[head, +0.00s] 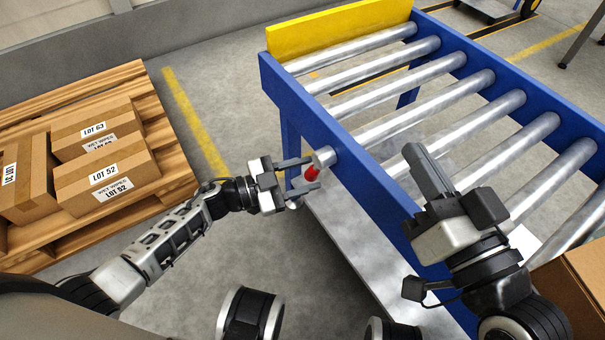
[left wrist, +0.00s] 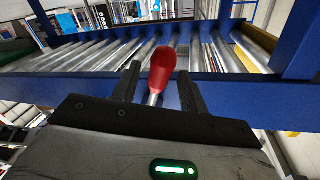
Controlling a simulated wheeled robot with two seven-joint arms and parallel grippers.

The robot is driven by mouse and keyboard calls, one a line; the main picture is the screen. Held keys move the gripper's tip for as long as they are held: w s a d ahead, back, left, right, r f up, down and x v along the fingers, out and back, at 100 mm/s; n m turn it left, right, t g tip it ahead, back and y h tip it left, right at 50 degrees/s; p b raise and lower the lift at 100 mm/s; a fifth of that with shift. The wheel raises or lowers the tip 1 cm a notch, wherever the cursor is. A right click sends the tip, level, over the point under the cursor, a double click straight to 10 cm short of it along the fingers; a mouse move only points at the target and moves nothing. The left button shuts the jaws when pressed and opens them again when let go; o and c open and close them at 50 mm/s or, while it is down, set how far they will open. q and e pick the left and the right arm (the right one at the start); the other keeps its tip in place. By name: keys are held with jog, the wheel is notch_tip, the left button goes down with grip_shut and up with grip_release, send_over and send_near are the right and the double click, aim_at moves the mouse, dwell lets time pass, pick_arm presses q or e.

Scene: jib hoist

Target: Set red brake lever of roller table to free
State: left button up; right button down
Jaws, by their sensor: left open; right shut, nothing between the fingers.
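The roller table (head: 296,104) has a blue frame and several steel rollers. Its brake lever has a red grip (head: 311,173), beside a steel hub (head: 324,156) on the near side rail. My left gripper (head: 307,174) is open, with its fingers on either side of the red grip. In the left wrist view the red grip (left wrist: 162,68) stands between the two fingers (left wrist: 157,88), on a thin steel rod. I cannot tell whether a finger touches it. My right gripper (head: 424,172) is shut and empty, over the near rail and rollers.
A wooden pallet (head: 178,183) with cardboard boxes (head: 105,180) stands at the left. A yellow end plate (head: 340,27) closes the table's far end. A cardboard box (head: 575,285) is at the lower right. Grey floor is clear between pallet and table.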

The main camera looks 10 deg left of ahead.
pick_arm(q)
grip_shut()
